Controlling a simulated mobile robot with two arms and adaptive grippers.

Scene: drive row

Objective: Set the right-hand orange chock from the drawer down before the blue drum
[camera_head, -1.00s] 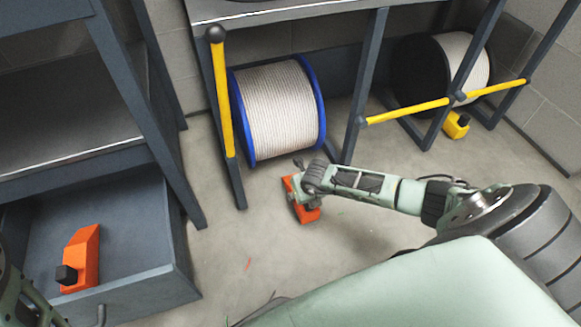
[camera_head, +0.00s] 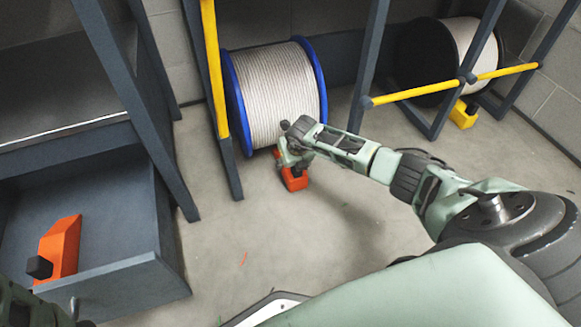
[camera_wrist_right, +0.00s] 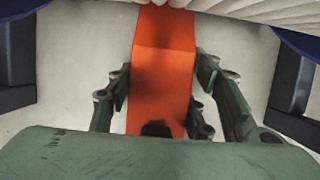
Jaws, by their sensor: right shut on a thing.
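My right gripper (camera_head: 291,163) is shut on an orange chock (camera_head: 294,181), low in front of the blue-flanged drum (camera_head: 233,100) wound with pale rope. In the right wrist view the chock (camera_wrist_right: 165,65) lies between the fingers, its far end up by the rope winding (camera_wrist_right: 265,10). I cannot tell whether it touches the drum or the floor. A second orange chock (camera_head: 62,246) with a black block on its end lies in the open drawer (camera_head: 105,205) at left. Green parts of my left arm show at the lower left corner; its fingertips are not clear.
A dark rack post (camera_head: 230,165) with a raised yellow bar (camera_head: 213,70) stands left of the drum. At right, a black drum (camera_head: 422,62) sits behind a yellow bar (camera_head: 410,92), with a yellow chock (camera_head: 463,116) beside it.

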